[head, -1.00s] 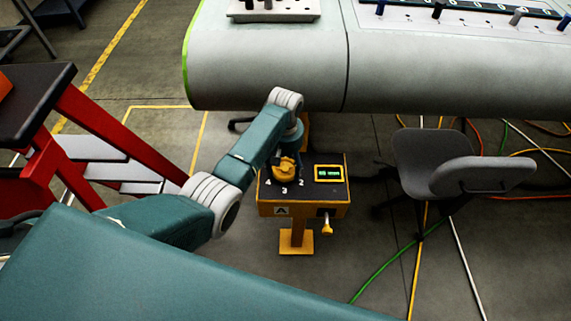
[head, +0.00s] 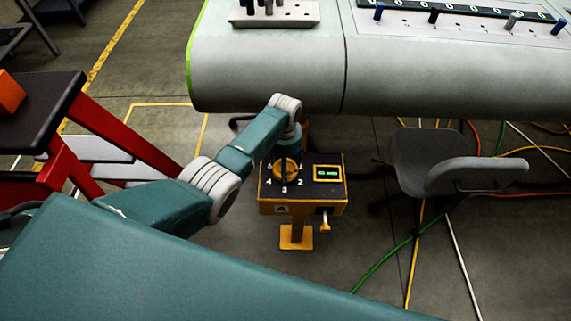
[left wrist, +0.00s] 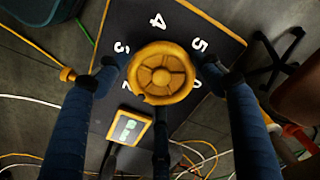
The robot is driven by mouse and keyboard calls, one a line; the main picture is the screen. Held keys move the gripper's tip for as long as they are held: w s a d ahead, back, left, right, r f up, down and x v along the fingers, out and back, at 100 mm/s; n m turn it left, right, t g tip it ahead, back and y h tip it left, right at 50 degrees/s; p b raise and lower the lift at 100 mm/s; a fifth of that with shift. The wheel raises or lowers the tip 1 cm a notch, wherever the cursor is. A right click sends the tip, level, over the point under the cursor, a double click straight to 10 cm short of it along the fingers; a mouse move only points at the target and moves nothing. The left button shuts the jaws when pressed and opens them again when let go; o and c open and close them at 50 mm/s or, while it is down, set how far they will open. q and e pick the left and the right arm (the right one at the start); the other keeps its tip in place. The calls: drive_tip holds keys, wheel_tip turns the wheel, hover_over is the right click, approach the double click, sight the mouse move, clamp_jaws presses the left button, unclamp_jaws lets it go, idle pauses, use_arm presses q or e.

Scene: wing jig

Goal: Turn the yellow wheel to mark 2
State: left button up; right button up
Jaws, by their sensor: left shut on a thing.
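The yellow wheel (head: 284,173) sits on the dark top of a yellow box on a post, with numbers printed around it. In the left wrist view the wheel (left wrist: 161,72) is round and spoked, with a small dark notch on its lower-left rim, near the mark 2 (left wrist: 126,85). My left gripper (left wrist: 162,74) is shut on the wheel from above, one dark finger on each side of its rim. In the head view the gripper (head: 287,163) partly hides the wheel. My right gripper is not in view.
A small green-lit display (head: 328,173) is beside the wheel, and a yellow-tipped handle (head: 325,222) sticks out of the box front. A grey chair (head: 440,165) stands to the right, a red-framed step stand (head: 115,135) to the left. The large grey wing (head: 270,75) overhangs behind.

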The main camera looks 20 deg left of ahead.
use_arm(q)
drive_tip(key=shift+s+a+f+m, duration=0.25)
drive_tip(key=shift+s+m, duration=0.25)
drive_tip(key=shift+m, duration=0.3)
drive_tip(key=o, duration=1.1)
drive_tip(key=shift+o, duration=0.2)
drive_tip(key=shift+w+a+r, duration=0.1)
drive_tip(key=shift+w, duration=0.05)
drive_tip(key=shift+w+r, duration=0.1)
drive_tip(key=shift+r, duration=0.35)
wheel_tip(320, 180, up, 11)
